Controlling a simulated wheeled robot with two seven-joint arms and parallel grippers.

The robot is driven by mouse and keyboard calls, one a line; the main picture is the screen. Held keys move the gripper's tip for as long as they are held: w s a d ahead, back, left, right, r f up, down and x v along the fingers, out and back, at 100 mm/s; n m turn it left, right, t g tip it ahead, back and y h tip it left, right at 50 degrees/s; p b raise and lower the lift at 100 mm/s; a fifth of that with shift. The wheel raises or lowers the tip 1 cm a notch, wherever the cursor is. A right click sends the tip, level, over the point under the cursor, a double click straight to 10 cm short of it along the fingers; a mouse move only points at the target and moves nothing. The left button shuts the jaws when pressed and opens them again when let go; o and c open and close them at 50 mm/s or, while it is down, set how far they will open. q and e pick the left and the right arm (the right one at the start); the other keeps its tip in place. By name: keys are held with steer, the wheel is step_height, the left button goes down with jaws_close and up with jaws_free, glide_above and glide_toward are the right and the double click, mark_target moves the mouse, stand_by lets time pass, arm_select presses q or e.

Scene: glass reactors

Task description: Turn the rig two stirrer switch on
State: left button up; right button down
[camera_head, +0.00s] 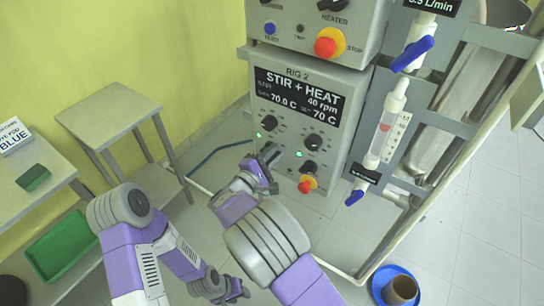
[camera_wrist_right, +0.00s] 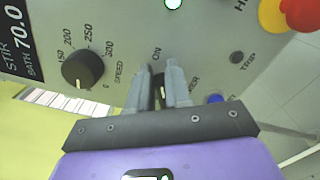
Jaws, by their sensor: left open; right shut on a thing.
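The rig two control box (camera_head: 341,125) has a black display reading STIR + HEAT, 40 rpm and 70.0 C. Its stirrer switch (camera_wrist_right: 161,92) is a small dark knob with a white mark, below the word ON in the right wrist view. My right gripper (camera_wrist_right: 160,82) has its two grey fingers closed on either side of this switch. In the head view my right gripper (camera_head: 265,164) is at the lower left of the panel and hides the switch. My left gripper (camera_head: 235,290) is open and empty, low in the head view, away from the panel.
The speed knob (camera_wrist_right: 83,69) is beside the switch. A red stop button (camera_head: 305,187) on a yellow base is at the panel's lower right. Blue-handled valves (camera_head: 355,198) are right of the box. A blue bowl (camera_head: 380,280) with a brown cup stands on the floor.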

steer(key=shift+a+f+y, duration=0.3)
steer(key=shift+a+f, duration=0.05)
steer(key=c, duration=1.2)
jaws_free()
steer(key=shift+w, duration=0.1)
steer(key=shift+o, duration=0.7)
steer(key=shift+w+a, duration=0.1)
steer(key=shift+a, duration=0.05)
steer(key=shift+r, duration=0.1)
steer(key=p+v, duration=0.1)
steer(key=v, duration=0.6)
steer(key=shift+s+p, duration=0.3)
steer(key=shift+p, duration=0.05)
